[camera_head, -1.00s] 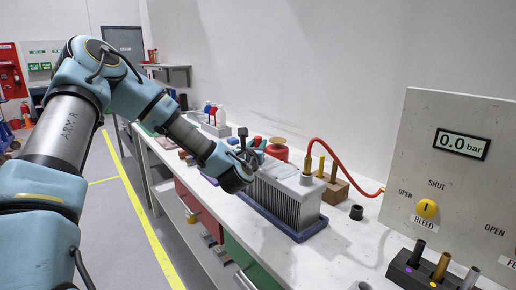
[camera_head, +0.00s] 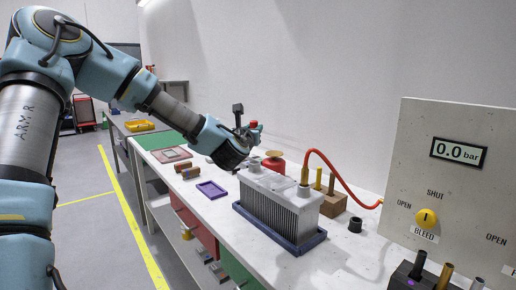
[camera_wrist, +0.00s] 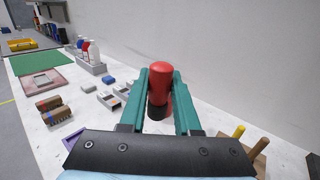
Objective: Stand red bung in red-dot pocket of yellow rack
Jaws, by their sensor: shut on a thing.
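My gripper (camera_wrist: 159,95) is shut on the red bung (camera_wrist: 160,78), which stands between its two teal fingers, with a dark lower end. In the head view my gripper (camera_head: 248,134) is above the bench, behind the finned block, and the red top of the bung (camera_head: 254,124) shows at its tip. A yellow tray-like thing (camera_head: 140,125) lies far off at the far end of the benches; it also shows at the upper left of the wrist view (camera_wrist: 22,44). It may be the yellow rack. Its pockets and any red dot are too small to tell.
A grey finned block (camera_head: 275,205) stands in a blue tray, with a red hose (camera_head: 335,170) beside it. An empty purple tray (camera_head: 212,190), brown cylinders (camera_wrist: 49,107), a pink tray (camera_wrist: 42,85) and a green mat (camera_head: 158,140) lie along the bench. A bottle caddy (camera_wrist: 90,62) stands near the wall.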

